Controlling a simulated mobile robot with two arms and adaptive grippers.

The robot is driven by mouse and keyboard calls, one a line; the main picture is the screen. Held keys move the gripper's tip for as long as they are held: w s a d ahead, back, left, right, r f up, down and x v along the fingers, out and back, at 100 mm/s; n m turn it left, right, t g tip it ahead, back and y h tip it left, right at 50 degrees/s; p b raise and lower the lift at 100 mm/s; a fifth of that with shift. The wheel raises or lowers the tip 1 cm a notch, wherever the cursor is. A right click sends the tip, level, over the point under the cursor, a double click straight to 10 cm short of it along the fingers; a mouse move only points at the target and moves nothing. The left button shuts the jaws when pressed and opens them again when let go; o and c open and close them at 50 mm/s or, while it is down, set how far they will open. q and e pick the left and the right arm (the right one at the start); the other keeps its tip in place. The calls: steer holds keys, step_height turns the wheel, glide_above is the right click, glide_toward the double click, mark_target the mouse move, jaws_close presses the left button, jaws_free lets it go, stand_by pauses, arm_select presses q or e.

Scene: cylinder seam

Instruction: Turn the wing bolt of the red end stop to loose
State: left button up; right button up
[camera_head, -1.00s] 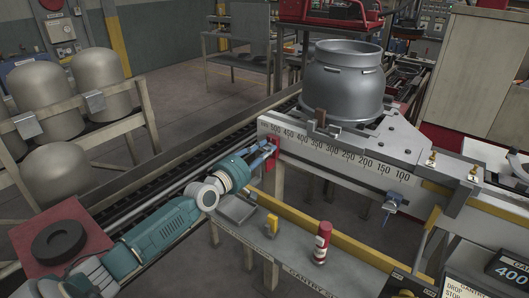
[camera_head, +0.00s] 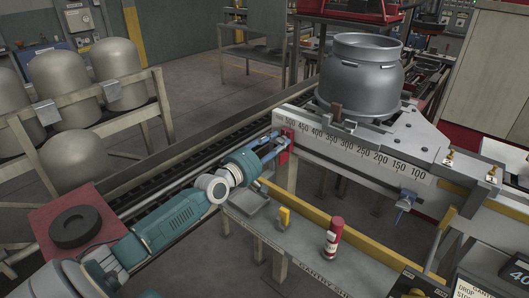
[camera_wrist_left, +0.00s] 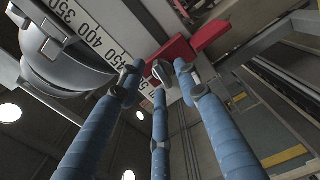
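The red end stop (camera_head: 286,144) sits at the 500 end of the white number scale (camera_head: 350,148). In the left wrist view it is a red block with an arm (camera_wrist_left: 195,42). A small grey metal piece, seemingly its wing bolt (camera_wrist_left: 161,70), shows below the block. My left gripper (camera_head: 277,141) is at the end stop. In the left wrist view its blue fingers (camera_wrist_left: 158,74) stand apart around the grey piece, with gaps showing; whether any tip touches it I cannot tell. The bolt is hidden in the head view. My right gripper is not in view.
A large grey cylinder (camera_head: 360,75) stands on the rail behind the scale. A blue clamp (camera_head: 403,204) hangs under the scale. A red bottle (camera_head: 333,238), a yellow item (camera_head: 285,217) and a grey tray (camera_head: 248,200) are on the shelf below my left arm.

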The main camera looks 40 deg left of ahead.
arm_select(q)
steer(key=s, duration=1.1)
steer(key=shift+a, duration=0.4)
